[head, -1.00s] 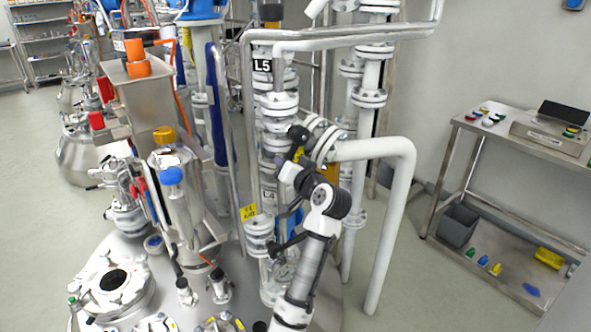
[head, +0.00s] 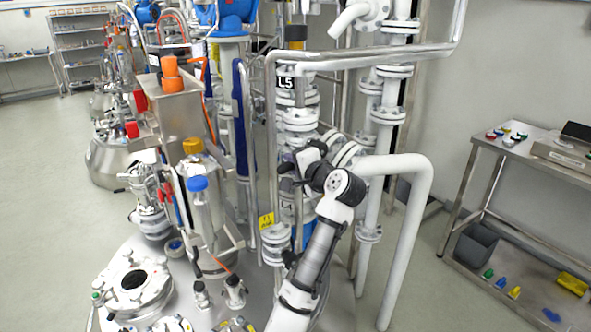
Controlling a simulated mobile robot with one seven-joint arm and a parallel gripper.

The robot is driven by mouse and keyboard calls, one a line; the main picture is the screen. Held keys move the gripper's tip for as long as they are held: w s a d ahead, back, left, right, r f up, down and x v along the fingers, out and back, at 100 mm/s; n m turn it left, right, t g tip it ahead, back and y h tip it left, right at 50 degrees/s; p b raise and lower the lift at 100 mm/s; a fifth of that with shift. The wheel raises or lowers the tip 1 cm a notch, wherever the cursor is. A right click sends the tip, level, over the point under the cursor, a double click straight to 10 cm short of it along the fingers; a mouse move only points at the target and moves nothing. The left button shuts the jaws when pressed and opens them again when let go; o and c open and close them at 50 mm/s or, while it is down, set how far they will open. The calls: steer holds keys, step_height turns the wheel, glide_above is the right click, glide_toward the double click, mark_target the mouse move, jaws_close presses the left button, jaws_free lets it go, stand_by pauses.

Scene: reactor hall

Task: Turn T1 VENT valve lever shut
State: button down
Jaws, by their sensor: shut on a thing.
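My arm reaches up from the bottom. My gripper (head: 297,168) is at the white flanged pipe column (head: 300,118), between the tags L5 and L4. It is shut on a lever there, taken as the T1 VENT valve lever. The fingertips are small and dark, and the wrist hides much of the lever and valve. No T1 VENT label can be read, and the lever's angle cannot be told.
A bent white pipe (head: 424,200) stands just right of my arm. A steel pipe (head: 380,56) crosses above. A steel table (head: 520,150) is at the right. Floor is open at far left.

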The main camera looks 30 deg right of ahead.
steer(key=shift+a+r+m+y, duration=0.15)
steer(key=shift+r+m+y, duration=0.15)
steer(key=shift+r+m, duration=0.65)
steer(key=shift+r, duration=0.15)
steer(key=c, duration=1.3)
jaws_free()
steer(key=shift+f, duration=0.2)
steer(key=shift+s, duration=0.2)
steer(key=b+v, duration=0.4)
steer(key=v, duration=0.9)
steer(key=shift+s+r+b, duration=0.2)
steer(key=shift+b, duration=0.15)
